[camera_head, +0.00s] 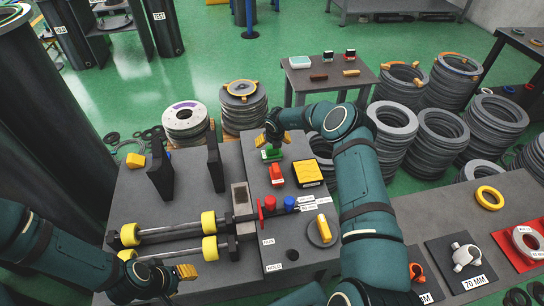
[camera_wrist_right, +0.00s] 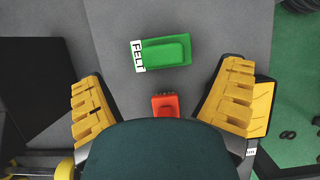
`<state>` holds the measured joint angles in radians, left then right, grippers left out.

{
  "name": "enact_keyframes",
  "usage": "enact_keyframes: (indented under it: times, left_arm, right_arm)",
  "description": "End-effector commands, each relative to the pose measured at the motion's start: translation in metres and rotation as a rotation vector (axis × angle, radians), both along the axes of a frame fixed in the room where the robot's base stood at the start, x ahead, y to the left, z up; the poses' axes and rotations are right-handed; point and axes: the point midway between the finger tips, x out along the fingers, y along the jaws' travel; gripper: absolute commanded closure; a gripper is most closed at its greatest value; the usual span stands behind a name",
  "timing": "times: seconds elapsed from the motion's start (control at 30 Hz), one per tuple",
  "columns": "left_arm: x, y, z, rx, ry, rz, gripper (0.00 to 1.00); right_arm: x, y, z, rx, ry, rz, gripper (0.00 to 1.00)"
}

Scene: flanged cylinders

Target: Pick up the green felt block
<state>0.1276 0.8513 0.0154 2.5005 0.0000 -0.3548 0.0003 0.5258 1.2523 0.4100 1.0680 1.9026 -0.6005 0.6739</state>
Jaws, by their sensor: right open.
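The green felt block (camera_wrist_right: 166,52) lies on the grey bench top, with a white FELT label at its left end in the right wrist view. In the head view the green block (camera_head: 271,154) shows just below my right gripper (camera_head: 273,139), partly hidden by it. The right gripper (camera_wrist_right: 172,100) is open and empty, its yellow fingers spread wide; in the wrist view the block sits ahead of them, between their lines. My left gripper (camera_head: 158,264) is at the lower left, its yellow fingers apart and nothing seen between them.
A red block (camera_wrist_right: 166,105) lies close to the green one. A yellow box (camera_head: 307,173) sits right of it on the bench. Black upright plates (camera_head: 160,172) and rollers with yellow ends (camera_head: 208,221) stand left. Stacked rings (camera_head: 185,121) stand behind.

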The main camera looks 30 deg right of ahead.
Motion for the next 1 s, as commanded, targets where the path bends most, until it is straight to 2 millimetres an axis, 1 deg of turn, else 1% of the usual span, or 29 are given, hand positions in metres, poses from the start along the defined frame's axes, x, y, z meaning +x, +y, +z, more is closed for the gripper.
enact_keyframes:
  times: [0.17, 0.37, 0.5, 0.63, 0.8, 0.83, 0.87, 0.9, 0.97, 1.0]
  left_arm:
    - [0.001, 0.0, -0.004, 0.0, -0.002, 0.0, 0.53]
    - [0.003, 0.0, -0.017, 0.001, -0.008, 0.002, 0.53]
    - [0.005, 0.001, -0.022, 0.002, -0.011, 0.002, 0.53]
    - [0.005, 0.001, -0.023, 0.002, -0.012, 0.002, 0.53]
    - [0.005, 0.0, -0.023, 0.002, -0.012, 0.002, 0.53]
    - [0.005, 0.0, -0.023, 0.002, -0.012, 0.002, 0.53]
    - [0.005, 0.0, -0.023, 0.002, -0.012, 0.002, 0.53]
    - [0.005, 0.0, -0.023, 0.002, -0.012, 0.002, 0.53]
    - [0.005, 0.0, -0.023, 0.002, -0.012, 0.002, 0.53]
    - [0.005, 0.0, -0.023, 0.002, -0.012, 0.002, 0.53]
  right_arm:
    - [0.003, -0.001, -0.01, 0.0, -0.001, 0.0, 0.08]
    - [0.008, -0.004, -0.041, 0.001, 0.001, -0.001, 0.08]
    - [0.014, -0.006, -0.052, 0.0, -0.001, -0.001, 0.08]
    - [0.016, -0.007, -0.055, 0.0, -0.001, 0.0, 0.08]
    - [0.016, -0.007, -0.055, 0.0, -0.001, 0.0, 0.08]
    - [0.016, -0.007, -0.055, 0.0, -0.001, 0.0, 0.1]
    - [0.016, -0.007, -0.054, 0.0, -0.001, 0.0, 0.21]
    - [0.016, -0.007, -0.054, 0.0, -0.001, 0.0, 0.35]
    - [0.016, -0.007, -0.054, 0.0, -0.001, 0.0, 0.56]
    - [0.016, -0.007, -0.054, 0.0, -0.001, 0.0, 0.7]
